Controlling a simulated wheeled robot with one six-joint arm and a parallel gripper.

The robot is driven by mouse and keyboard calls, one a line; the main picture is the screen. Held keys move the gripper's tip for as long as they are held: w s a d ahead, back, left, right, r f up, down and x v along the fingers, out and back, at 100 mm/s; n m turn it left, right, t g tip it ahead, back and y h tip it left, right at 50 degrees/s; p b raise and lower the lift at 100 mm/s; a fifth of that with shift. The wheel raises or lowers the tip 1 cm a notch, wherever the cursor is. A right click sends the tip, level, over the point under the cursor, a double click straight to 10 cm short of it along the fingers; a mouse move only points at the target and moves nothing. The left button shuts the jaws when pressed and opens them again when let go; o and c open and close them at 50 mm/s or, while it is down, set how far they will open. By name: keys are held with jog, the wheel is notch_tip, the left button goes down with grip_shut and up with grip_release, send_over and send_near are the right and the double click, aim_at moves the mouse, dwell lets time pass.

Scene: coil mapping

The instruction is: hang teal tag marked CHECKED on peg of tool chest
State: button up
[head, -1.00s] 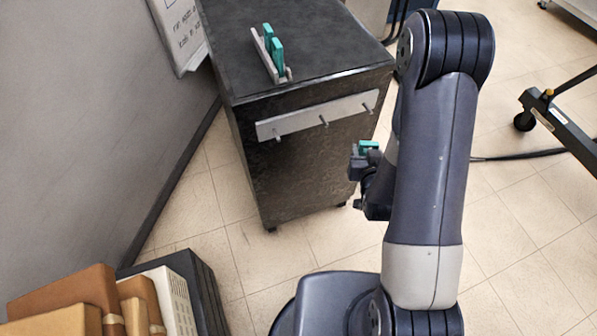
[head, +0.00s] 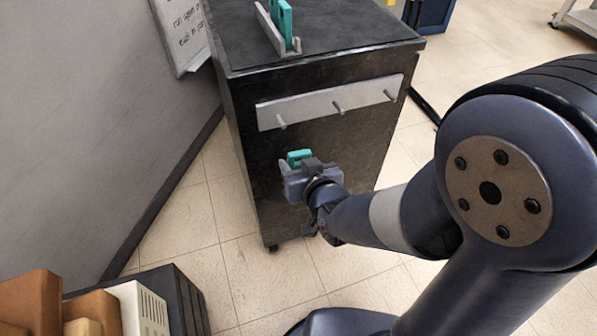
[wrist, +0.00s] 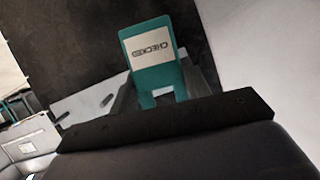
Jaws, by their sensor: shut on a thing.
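My gripper (head: 297,166) is shut on a teal tag (head: 299,157), in front of the chest's near face and below the peg strip. The black tool chest (head: 240,160) has a pale strip (head: 300,108) with three pegs: left (head: 282,122), middle (head: 338,108) and right (head: 389,96). All three pegs are bare. The tag is apart from them, below the left and middle pegs.
Teal tags (head: 285,20) stand in a grey holder (head: 268,30) on the chest top. A grey wall with a sign (head: 182,35) is at left. Cardboard boxes (head: 95,308) and a dark crate (head: 185,295) sit at lower left. Floor shows between them and the chest.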

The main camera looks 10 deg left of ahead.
jog(key=p, duration=0.2)
send_near(277, 124)
jog(key=shift+f, duration=1.1)
jog(key=shift+w+a, duration=0.5)
jog(key=shift+b, duration=1.05)
dwell(0.8)
jog(key=shift+w+a+b, duration=0.15)
jog(key=shift+w+a, duration=0.25)
jog(key=shift+w, duration=0.3)
jog(key=shift+w+a+b, duration=0.2)
jog(key=shift+w+a, duration=0.25)
jog(key=shift+w, duration=0.2)
jog(key=shift+w+a+b, duration=0.15)
jog(key=shift+w+a, duration=0.25)
jog(key=shift+w, duration=0.3)
jog(key=shift+w+r, duration=0.1)
jog(key=shift+a+r, duration=0.1)
jog(key=shift+f+b, duration=0.35)
jog(key=shift+b, duration=0.3)
